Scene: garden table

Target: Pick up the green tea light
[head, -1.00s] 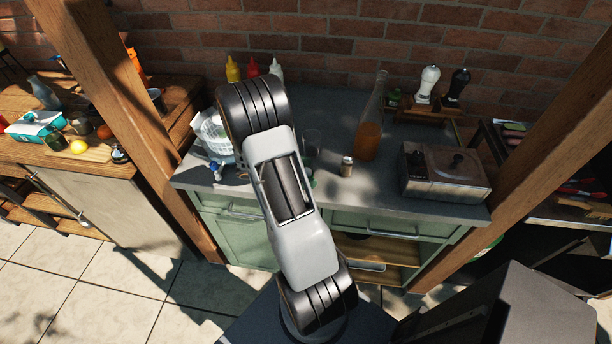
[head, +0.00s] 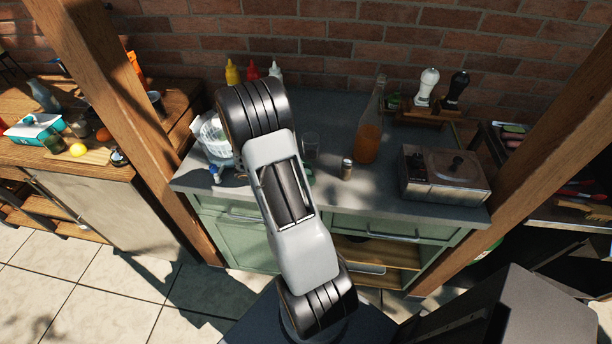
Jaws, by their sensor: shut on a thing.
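My arm stands in the middle of the head view and covers part of the grey counter (head: 400,138). My gripper is hidden behind my arm, so its jaws do not show. I cannot make out a green tea light for certain. A small green sliver (head: 311,176) shows at the right edge of my arm, on the counter, mostly hidden; I cannot tell what it is.
A small shaker (head: 346,169), a clear glass (head: 311,145) and an orange bottle (head: 370,135) stand right of my arm. A metal box (head: 445,175) sits at the counter's right end. A whitish round container (head: 213,135) and a blue-and-white item (head: 216,174) are left.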

